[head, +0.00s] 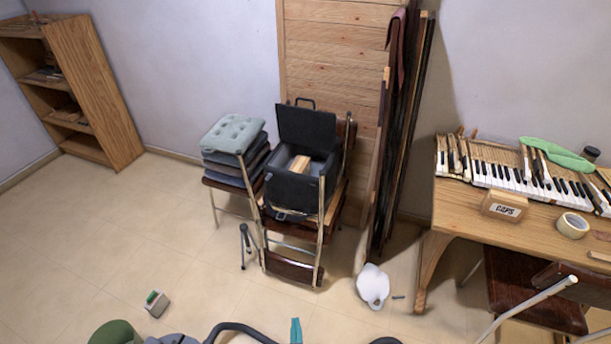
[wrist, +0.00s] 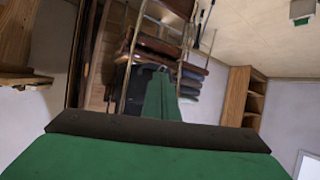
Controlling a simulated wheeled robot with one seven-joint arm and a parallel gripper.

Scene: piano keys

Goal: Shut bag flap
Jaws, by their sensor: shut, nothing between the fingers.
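A dark grey bag (head: 291,190) stands on a chair in the head view. Its flap (head: 306,128) stands up at the back with a handle on top, so the bag is open. A light wooden block (head: 299,164) shows inside. In the wrist view, which is turned upside down, the dark bag (wrist: 124,84) is partly hidden behind my gripper. My gripper (wrist: 162,95) shows as green fingers, shut and empty, pointing toward the chairs. It is apart from the bag.
A chair with stacked cushions (head: 233,135) stands left of the bag. Wooden panels (head: 335,60) lean behind. A table (head: 455,210) with piano keys (head: 515,180) stands at right. A white object (head: 372,286) and a small grey block (head: 157,304) lie on the floor.

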